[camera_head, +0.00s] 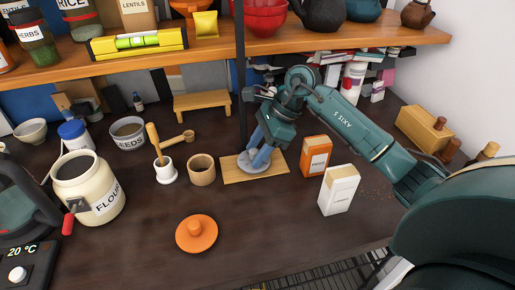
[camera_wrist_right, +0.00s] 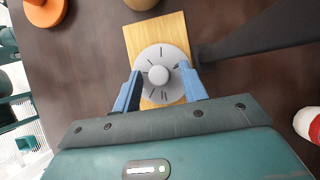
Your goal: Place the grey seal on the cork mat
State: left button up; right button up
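The grey seal (camera_wrist_right: 159,60) is a round grey disc with a central knob and dark slots. It lies flat on the cork mat (camera_wrist_right: 140,38), a tan rectangle that shows around it; the head view also shows the seal (camera_head: 251,165) and the mat (camera_head: 236,173). My right gripper (camera_wrist_right: 160,70) is over the seal, its blue fingers apart on either side of the knob and close to the disc. It reaches down onto the mat in the head view (camera_head: 258,154). My left gripper is not in view.
An orange box (camera_head: 316,155) and a white box (camera_head: 339,190) stand right of the mat. A wooden cup (camera_head: 202,170) is close on its left. An orange lid (camera_head: 197,234) lies in front. A dark post (camera_head: 240,75) rises behind, before the shelf (camera_head: 300,44).

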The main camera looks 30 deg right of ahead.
jog(key=shift+r, duration=0.2)
jog(key=v, duration=1.2)
jog(key=shift+s+f, duration=0.1)
jog(key=shift+f, duration=0.05)
